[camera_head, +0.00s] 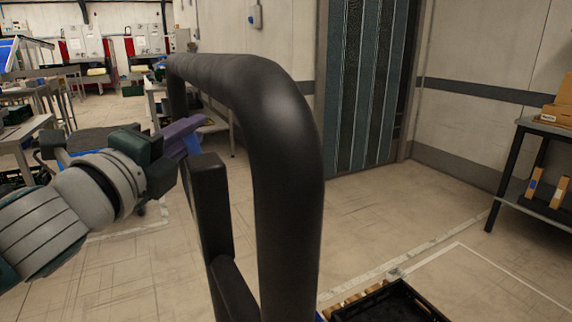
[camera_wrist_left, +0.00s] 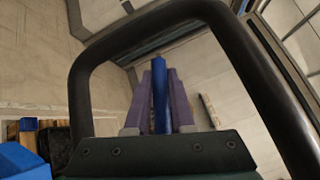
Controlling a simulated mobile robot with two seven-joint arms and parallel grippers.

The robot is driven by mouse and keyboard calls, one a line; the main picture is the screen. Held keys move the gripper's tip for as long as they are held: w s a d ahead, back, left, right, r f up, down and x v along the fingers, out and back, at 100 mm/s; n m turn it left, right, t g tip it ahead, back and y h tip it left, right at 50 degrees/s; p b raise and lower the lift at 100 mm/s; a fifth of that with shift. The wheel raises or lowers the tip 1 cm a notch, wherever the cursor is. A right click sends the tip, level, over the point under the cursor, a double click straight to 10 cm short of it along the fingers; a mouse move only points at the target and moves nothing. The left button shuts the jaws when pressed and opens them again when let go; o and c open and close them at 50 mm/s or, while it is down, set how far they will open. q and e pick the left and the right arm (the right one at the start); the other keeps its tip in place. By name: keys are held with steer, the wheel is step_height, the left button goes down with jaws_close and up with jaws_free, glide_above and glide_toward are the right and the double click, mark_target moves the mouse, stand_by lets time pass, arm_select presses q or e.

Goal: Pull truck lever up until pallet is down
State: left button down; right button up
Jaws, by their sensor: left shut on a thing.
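The truck's large black handle loop (camera_head: 290,150) fills the middle of the head view. It also arches across the left wrist view (camera_wrist_left: 85,85). My left gripper (camera_head: 186,134) is to the left of the loop's near upright in the head view. Its purple fingers (camera_wrist_left: 160,98) are shut on a blue lever (camera_wrist_left: 160,75), which stands between them inside the loop in the left wrist view. In the head view the lever is mostly hidden by the fingers. Part of a pallet (camera_head: 350,295) with a black crate (camera_head: 405,300) shows at the bottom; whether it touches the floor is not visible. My right gripper is not in view.
A shelf table (camera_head: 535,128) with boxes stands at the right. A dark strip-curtain door (camera_head: 362,85) is behind the handle. Workbenches (camera_head: 30,130) stand at the left back. The floor (camera_head: 390,215) between handle and door is clear.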

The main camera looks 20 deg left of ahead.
arm_select(q)
steer(key=shift+s+d+r+m+t+b, duration=0.1)
steer(key=shift+r+m+t+b, duration=0.25)
steer(key=shift+m+t+b, duration=0.15)
steer(key=shift+r, duration=0.25)
steer(key=c, duration=0.8)
jaws_free()
steer(key=shift+o, duration=0.2)
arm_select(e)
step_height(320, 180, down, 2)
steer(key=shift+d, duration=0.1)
arm_select(q)
steer(key=s+f+b, duration=0.1)
steer(key=s, duration=0.9)
steer(key=shift+d+f+b, duration=0.35)
steer(key=shift+d, duration=0.1)
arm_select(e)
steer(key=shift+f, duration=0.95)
arm_select(q)
steer(key=shift+w, duration=0.1)
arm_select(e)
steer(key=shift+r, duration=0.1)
